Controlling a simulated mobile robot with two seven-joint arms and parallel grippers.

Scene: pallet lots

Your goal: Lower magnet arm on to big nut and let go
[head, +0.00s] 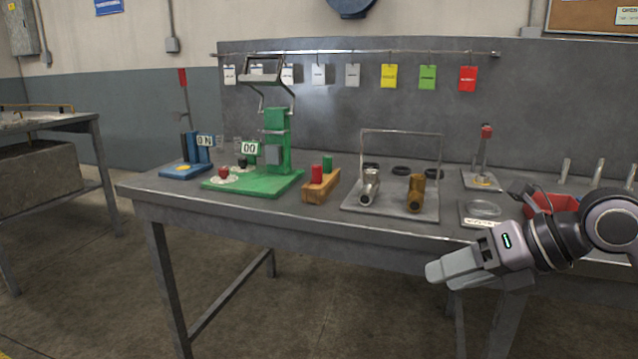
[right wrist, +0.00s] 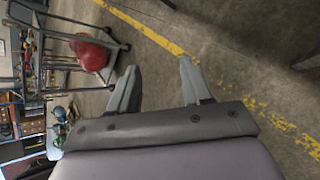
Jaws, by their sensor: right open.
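My right gripper (head: 438,273) is in front of the table's front edge, its fingers pointing left. In the right wrist view it (right wrist: 158,68) is open, with only floor between the fingers. No part is clearly a magnet arm or big nut. A green stand (head: 277,130) with a raised grey handle frame (head: 262,78) stands on the table. A blue device (head: 187,160) with an upright red-tipped lever (head: 183,78) is left of it. A post with a red top (head: 486,133) stands on a small plate further right. The gripper touches none of these. My left gripper is out of view.
A red bin (head: 548,204) is near my right arm. Dark rings lie behind the fittings. Floor is open before the table (head: 290,213).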

